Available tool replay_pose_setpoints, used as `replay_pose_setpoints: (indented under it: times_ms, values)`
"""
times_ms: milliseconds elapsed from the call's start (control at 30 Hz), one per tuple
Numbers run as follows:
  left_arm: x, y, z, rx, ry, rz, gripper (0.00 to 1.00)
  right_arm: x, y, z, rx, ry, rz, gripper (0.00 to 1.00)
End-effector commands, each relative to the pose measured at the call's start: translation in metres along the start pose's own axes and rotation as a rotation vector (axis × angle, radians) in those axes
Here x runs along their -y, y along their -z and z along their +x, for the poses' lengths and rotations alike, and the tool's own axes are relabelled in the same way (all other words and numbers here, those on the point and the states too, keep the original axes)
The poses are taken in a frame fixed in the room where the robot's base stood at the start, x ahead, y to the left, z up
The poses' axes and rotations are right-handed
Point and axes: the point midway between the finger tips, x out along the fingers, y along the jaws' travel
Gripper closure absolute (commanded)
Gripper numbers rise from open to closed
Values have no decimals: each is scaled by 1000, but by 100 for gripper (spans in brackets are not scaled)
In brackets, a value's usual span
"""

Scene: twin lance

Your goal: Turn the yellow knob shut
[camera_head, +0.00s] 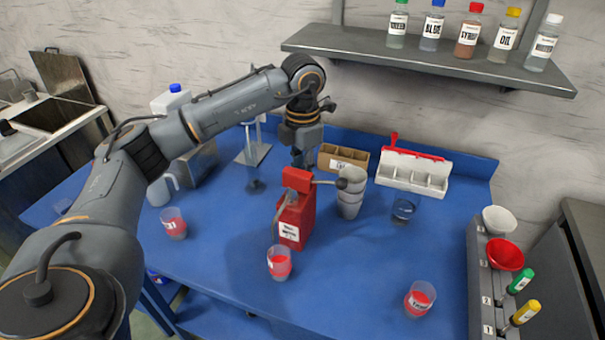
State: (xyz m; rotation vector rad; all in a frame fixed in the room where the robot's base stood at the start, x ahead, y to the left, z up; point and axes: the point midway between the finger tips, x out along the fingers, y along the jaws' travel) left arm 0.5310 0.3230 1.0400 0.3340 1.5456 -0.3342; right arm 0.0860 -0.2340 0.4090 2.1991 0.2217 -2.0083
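Two yellow parts show in the head view, and I cannot tell for certain which is the yellow knob. One is a yellow-topped handle (526,312) standing tilted in the grey rack at the lower right. The other is the yellow cap (513,12) of the OIL bottle on the shelf. My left arm reaches in from the left over the table. Its gripper (300,158) points down just above and behind the red dispenser (295,212), far from both yellow parts. Its fingers are small and partly hidden, so their opening is unclear. My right gripper is out of view.
The blue table (370,280) holds cups with red contents (279,263), stacked grey cups (351,195) and a white divided box (412,176). The grey rack (479,285) also carries a white bowl, a red bowl and a green handle. A shelf (430,58) with bottles overhangs the back.

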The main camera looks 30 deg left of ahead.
Motion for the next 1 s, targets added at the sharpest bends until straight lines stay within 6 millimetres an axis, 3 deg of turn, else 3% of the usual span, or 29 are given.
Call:
replay_pose_setpoints:
  times_ms: [300,833,867,933,1000]
  values:
    - [0,0,-1,2,0,111,100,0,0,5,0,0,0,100]
    - [0,0,-1,2,0,130,100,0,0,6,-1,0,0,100]
    - [0,0,-1,2,0,130,71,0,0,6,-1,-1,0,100]
    - [0,0,-1,2,0,130,56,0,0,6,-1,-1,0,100]
    - [0,0,-1,2,0,130,53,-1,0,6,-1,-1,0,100]
